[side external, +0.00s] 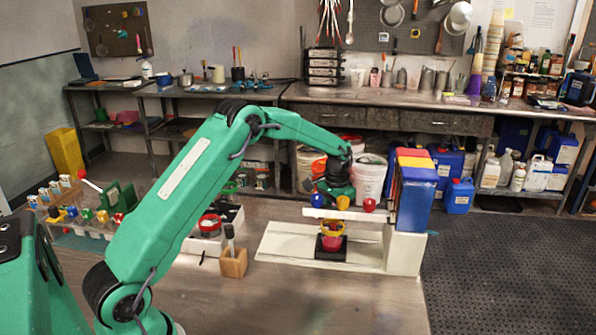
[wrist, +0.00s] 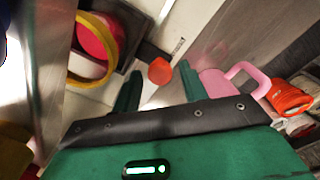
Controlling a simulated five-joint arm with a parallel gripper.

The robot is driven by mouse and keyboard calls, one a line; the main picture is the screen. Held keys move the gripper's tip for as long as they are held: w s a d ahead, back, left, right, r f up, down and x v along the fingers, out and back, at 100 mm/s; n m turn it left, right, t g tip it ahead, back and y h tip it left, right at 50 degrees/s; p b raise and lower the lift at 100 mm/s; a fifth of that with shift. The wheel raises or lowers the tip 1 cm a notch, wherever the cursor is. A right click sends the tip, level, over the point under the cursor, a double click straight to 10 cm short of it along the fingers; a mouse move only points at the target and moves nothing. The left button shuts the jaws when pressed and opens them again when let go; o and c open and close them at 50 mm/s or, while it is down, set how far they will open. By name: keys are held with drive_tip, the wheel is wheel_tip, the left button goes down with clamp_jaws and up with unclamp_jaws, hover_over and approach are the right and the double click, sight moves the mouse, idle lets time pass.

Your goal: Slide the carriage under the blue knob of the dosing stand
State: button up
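The dosing stand has a pale base (side external: 285,243) and a white bar carrying a blue knob (side external: 316,200) on the left, a yellow knob (side external: 342,202) and a red knob (side external: 369,205). The black carriage (side external: 332,254) bears a yellow-rimmed bucket (side external: 331,229), red inside, roughly below the yellow knob and right of the blue knob. The bucket also shows in the wrist view (wrist: 92,52). My gripper (side external: 335,188) is low at the bar; its fingertips are hidden there. In the wrist view its green fingers (wrist: 158,88) are apart, with a small orange-red round piece (wrist: 160,70) between and beyond them.
A blue, yellow and red block (side external: 415,195) stands at the base's right end. A wooden holder with a brush (side external: 233,262) stands left of the base. A rack of coloured knobs is farther left. A pink jug (wrist: 235,85) shows in the wrist view. The front table is clear.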

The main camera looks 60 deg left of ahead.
clamp_jaws()
drive_tip(key=shift+s+a, duration=1.55)
drive_tip(key=shift+o, duration=1.1)
unclamp_jaws()
drive_tip(key=shift+r, duration=0.15)
wheel_tip(320, 180, up, 8)
drive_tip(key=shift+f, duration=0.2)
